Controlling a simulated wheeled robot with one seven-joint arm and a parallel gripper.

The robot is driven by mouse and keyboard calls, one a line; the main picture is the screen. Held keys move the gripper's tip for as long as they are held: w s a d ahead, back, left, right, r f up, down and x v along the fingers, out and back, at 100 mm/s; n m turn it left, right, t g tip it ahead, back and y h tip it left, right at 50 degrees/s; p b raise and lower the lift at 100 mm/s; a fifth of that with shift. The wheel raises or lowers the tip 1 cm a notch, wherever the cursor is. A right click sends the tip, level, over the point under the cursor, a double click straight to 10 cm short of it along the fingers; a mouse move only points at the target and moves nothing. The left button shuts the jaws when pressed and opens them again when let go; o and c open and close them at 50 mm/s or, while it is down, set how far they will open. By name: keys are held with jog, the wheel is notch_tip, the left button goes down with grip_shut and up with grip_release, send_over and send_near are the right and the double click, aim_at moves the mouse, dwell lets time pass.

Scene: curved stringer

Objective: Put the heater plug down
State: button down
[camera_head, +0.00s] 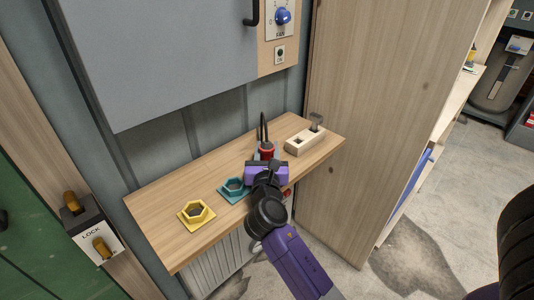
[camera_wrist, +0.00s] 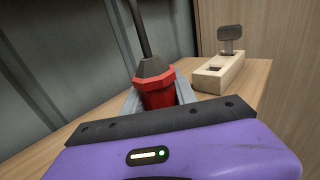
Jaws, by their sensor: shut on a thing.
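The heater plug (camera_head: 267,150) is a red body with a dark collar and a black cable rising from its top. In the wrist view the red plug (camera_wrist: 157,88) stands roughly upright between the grey fingers. My gripper (camera_head: 266,162) is shut on it over the shelf, near the teal holder. In the wrist view my gripper (camera_wrist: 160,100) hides the plug's lower end, so I cannot tell whether it touches the wood. The wooden shelf (camera_head: 165,215) runs along the wall below the grey cabinet.
A yellow hexagonal holder (camera_head: 197,214) and a teal one (camera_head: 233,190) sit on the shelf left of the plug. A pale wooden block (camera_head: 304,140) with a grey-headed piece is to the right. A tall wooden panel (camera_head: 365,110) bounds the shelf's right end. Bare shelf lies at the left.

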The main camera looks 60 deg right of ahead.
jog(key=shift+f, duration=0.15)
jog(key=shift+f, duration=0.75)
jog(key=c, duration=1)
grip_release()
jog(key=shift+s+f, duration=0.1)
jog(key=shift+f, duration=0.05)
jog(key=shift+r, duration=0.6)
jog(key=v, duration=0.8)
jog(key=p+v, duration=0.1)
jog(key=v, duration=0.3)
jog(key=shift+r, duration=0.4)
